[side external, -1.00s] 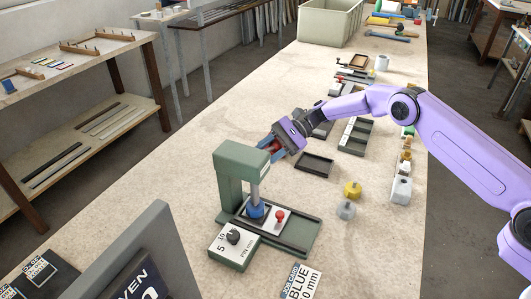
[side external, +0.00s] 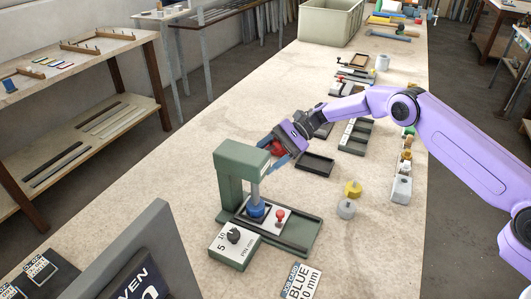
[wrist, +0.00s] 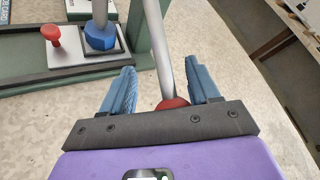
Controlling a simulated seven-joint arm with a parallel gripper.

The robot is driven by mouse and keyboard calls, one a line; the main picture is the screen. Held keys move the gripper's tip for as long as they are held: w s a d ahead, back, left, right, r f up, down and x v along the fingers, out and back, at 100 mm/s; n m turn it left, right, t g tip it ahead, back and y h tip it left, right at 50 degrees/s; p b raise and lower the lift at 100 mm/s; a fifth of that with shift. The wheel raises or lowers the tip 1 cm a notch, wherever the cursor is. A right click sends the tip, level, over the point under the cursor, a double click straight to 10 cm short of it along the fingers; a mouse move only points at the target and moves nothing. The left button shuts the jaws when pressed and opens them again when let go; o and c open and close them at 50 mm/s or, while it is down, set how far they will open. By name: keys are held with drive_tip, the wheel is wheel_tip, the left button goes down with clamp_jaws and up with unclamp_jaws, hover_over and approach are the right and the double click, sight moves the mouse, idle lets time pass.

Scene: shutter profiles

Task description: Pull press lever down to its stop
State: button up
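The green press (side external: 240,163) stands on its base near the bench's left side. Its lever is a grey rod (wrist: 162,45) ending in a red ball knob (wrist: 172,103). The knob also shows beside the press head (side external: 278,149). My gripper (wrist: 162,88) is open, with its blue fingers on either side of the lever end. The knob lies deep between them, close to the right finger, with a clear gap to the left one. Its near part is hidden by the gripper body. The blue press tool (side external: 256,209) hangs under the ram, low over the base.
A smaller red knob (side external: 280,215) stands on a white plate beside the press tool. A dial box (side external: 234,245) sits in front. A dark tray (side external: 315,164), a yellow weight (side external: 352,188) and a grey weight (side external: 346,209) lie to the right.

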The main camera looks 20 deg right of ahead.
drive_tip(key=shift+s+d+f, duration=0.1)
drive_tip(key=shift+s+d, duration=0.1)
drive_tip(key=shift+v, duration=4)
approach(279, 146)
drive_tip(key=shift+r+v, duration=0.15)
drive_tip(key=shift+v, duration=1.3)
drive_tip(key=shift+r+v, duration=0.1)
drive_tip(key=shift+v, duration=1.35)
drive_tip(key=shift+a, duration=0.15)
